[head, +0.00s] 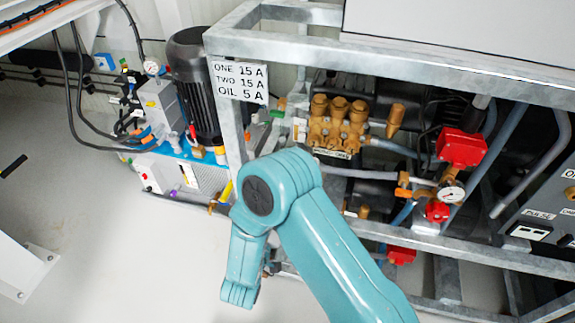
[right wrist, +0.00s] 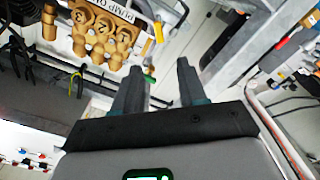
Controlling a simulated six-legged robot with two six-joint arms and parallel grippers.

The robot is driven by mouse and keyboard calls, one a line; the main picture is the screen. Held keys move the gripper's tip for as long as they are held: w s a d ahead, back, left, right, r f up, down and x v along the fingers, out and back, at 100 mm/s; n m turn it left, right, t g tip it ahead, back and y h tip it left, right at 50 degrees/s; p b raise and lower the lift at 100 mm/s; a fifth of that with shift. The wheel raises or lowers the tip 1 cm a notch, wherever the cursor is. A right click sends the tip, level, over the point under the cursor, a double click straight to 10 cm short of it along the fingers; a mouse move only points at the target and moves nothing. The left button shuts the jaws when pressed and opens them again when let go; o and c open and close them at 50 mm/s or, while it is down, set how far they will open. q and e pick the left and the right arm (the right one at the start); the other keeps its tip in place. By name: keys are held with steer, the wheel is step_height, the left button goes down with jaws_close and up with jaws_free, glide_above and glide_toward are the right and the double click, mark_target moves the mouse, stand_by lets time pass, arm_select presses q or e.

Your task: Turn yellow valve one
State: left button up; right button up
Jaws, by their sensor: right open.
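A yellow handle (head: 226,190) shows in the head view at the lower end of the grey frame post, just left of my teal right arm. No label on it is readable, so I cannot tell if it is valve one. My right gripper (right wrist: 158,66) is open in the right wrist view, its two dark fingers apart with nothing held between them. In the head view the right gripper is hidden. My left gripper is in neither view.
A brass pump head (head: 338,125) sits inside the grey metal frame (head: 233,150), right of a black motor (head: 193,85). It shows at the upper left of the wrist view (right wrist: 103,35). A red box (head: 461,147) and gauge (head: 451,192) are further right. Open floor (head: 110,240) lies left.

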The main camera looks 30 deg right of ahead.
steer(key=b+x, duration=0.1)
steer(key=x, duration=1.6)
steer(key=shift+d+f+b, duration=0.2)
steer(key=shift+b, duration=0.15)
steer(key=shift+s, duration=0.1)
jaws_close()
